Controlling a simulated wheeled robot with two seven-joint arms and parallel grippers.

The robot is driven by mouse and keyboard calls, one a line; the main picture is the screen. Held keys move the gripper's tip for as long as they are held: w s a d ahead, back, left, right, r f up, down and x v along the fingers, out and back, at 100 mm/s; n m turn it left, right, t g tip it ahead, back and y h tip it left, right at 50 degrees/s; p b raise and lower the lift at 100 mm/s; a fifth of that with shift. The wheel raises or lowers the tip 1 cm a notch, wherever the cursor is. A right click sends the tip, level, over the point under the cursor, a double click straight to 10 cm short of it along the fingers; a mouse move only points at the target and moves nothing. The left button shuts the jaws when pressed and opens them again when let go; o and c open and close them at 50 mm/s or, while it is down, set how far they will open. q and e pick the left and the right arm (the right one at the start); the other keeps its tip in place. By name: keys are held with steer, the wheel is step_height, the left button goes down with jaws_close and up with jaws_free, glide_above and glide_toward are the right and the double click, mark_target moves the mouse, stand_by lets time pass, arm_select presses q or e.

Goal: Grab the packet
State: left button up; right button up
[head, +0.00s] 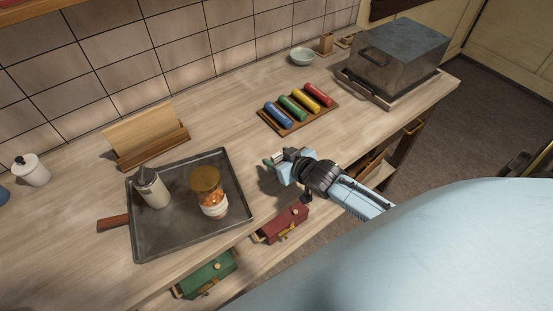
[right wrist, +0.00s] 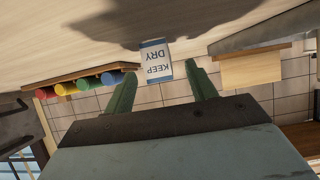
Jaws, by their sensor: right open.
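The packet (right wrist: 156,60) is a small white and blue piece printed "KEEP DRY", upside down in the right wrist view. In the head view my right gripper (head: 276,163) is low over the counter's front part, between the tray and the rollers. The packet cannot be made out clearly there. My left gripper is not in view.
A metal tray (head: 155,240) with a bottle (head: 151,190) and a jar (head: 207,190) lies left of the gripper. Several coloured rollers (head: 292,107) rest on a rack behind it. A metal box (head: 400,58) stands far right. Red (head: 281,223) and green (head: 207,276) boxes sit below the counter edge.

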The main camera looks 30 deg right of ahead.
steer(key=shift+x, duration=0.8)
steer(key=shift+r, duration=0.1)
steer(key=c, duration=1)
steer(key=shift+c, duration=0.2)
